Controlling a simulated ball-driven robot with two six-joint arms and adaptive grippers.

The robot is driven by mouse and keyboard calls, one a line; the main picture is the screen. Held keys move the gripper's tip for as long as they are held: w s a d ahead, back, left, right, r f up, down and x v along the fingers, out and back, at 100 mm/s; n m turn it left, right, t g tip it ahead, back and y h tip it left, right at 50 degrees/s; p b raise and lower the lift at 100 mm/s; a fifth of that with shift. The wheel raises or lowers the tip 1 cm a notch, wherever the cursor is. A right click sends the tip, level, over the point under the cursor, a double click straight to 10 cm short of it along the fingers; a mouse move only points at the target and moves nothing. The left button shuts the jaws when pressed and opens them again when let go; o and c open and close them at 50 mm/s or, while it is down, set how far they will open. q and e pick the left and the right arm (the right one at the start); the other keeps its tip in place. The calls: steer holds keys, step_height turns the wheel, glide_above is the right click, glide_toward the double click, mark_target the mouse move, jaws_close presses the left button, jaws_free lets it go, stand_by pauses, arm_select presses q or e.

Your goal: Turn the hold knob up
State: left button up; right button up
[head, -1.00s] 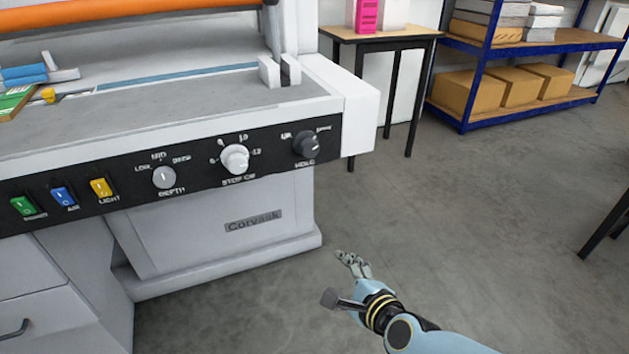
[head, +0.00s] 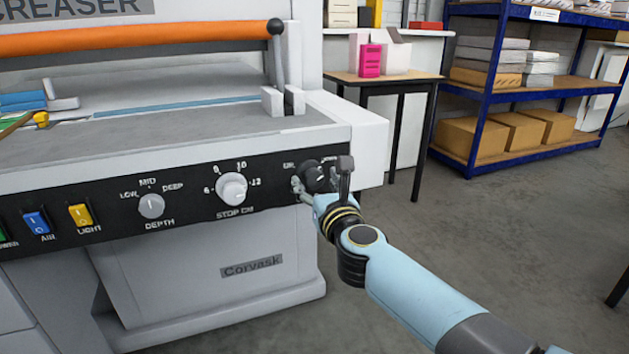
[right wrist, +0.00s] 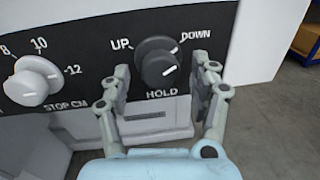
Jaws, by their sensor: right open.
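The hold knob (right wrist: 158,65) is a dark grey round knob on the black panel, with UP at its upper left and DOWN at its upper right. Its white mark points to the upper right, toward DOWN. In the head view the knob (head: 316,174) is partly hidden by my right gripper (head: 318,183). In the right wrist view my right gripper (right wrist: 160,85) is open, one finger to each side of the knob's lower part. I cannot tell whether either finger touches it. My left gripper is not in view.
The white stop cm knob (head: 231,188) and the grey depth knob (head: 151,206) are to the left on the same panel. A side table (head: 390,78) and blue shelves (head: 486,105) stand behind; the floor between is clear.

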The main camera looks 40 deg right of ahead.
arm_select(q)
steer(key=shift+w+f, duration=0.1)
arm_select(e)
steer(key=shift+x, duration=0.9)
steer(key=c, duration=1.2)
steer(key=shift+o, duration=0.2)
